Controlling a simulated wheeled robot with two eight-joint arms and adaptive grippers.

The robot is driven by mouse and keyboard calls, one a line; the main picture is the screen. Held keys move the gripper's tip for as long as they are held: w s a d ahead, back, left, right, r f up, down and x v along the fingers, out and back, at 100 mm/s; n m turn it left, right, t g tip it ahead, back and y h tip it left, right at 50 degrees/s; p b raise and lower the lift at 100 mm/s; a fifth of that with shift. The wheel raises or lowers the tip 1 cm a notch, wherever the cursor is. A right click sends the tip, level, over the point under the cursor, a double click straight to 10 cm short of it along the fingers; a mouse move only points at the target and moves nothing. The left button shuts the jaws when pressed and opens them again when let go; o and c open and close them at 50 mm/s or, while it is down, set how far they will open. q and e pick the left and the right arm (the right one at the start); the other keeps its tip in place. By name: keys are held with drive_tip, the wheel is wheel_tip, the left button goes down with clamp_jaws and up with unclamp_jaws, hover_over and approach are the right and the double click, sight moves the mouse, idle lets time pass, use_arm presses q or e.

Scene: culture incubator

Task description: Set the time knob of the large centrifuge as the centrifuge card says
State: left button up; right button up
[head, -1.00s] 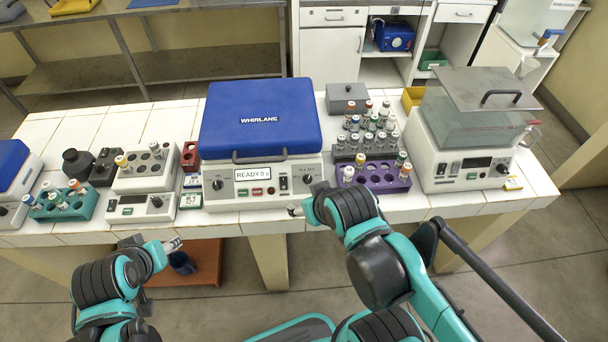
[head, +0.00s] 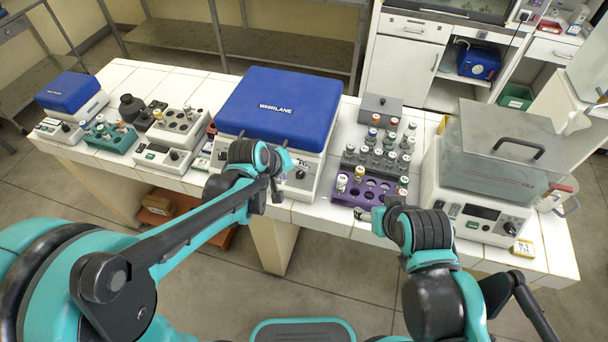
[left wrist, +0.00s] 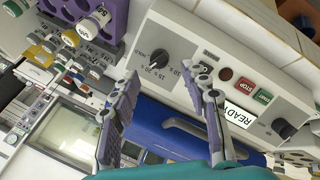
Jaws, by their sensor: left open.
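The large centrifuge with its blue lid (head: 272,105) stands mid-bench, lid closed. The left arm hides much of its front panel. The panel display (left wrist: 245,117) reads READY. My left gripper (left wrist: 167,75) is open, its fingers pointing at the panel with the knob ahead between them, not touching it. In the head view it (head: 283,165) is before the panel's right half. Small cards (head: 203,160) left of the centrifuge are partly hidden and unreadable.
A purple tube rack (head: 352,199) and a grey tube rack stand just right of the centrifuge. A water bath (head: 470,205) with a clear lid is farther right. A small centrifuge, teal rack (head: 108,140) and block heater are left. My right gripper (head: 367,214) is at the front edge.

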sight(298, 174)
use_arm(q)
drive_tip(key=b+x, duration=0.1)
drive_tip(key=x, duration=0.4)
drive_tip(key=shift+w+d+f, duration=0.1)
drive_tip(key=shift+w+f, duration=0.05)
drive_tip(key=shift+f, duration=0.1)
clamp_jaws()
